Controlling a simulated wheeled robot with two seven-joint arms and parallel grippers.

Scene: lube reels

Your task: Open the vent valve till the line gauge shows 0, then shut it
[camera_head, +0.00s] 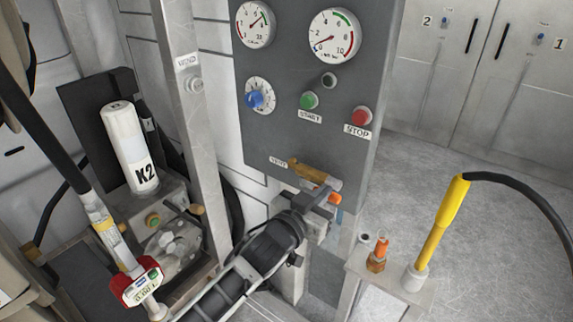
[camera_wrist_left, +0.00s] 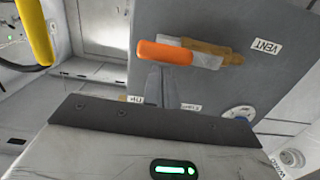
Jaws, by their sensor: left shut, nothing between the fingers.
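The brass vent valve (camera_head: 308,171) sits low on the grey panel, under its VENT label. Its orange-tipped handle (camera_wrist_left: 165,52) lies roughly along the brass body (camera_wrist_left: 222,53) in the left wrist view. My left gripper (camera_head: 324,194) is shut and empty at the valve. In the left wrist view its fingertips (camera_wrist_left: 160,72) are close to the orange grip; whether they touch it I cannot tell. The larger gauge (camera_head: 334,36) has its needle pointing lower left, near 0. The smaller gauge (camera_head: 256,24) has its needle pointing upper right. My right gripper is not in view.
The panel also holds a blue knob (camera_head: 255,99), a green START button (camera_head: 309,100) and a red STOP button (camera_head: 361,116). A yellow nozzle (camera_head: 442,222) stands upright in a holder at the right. A white K2 cylinder (camera_head: 128,145) stands at the left.

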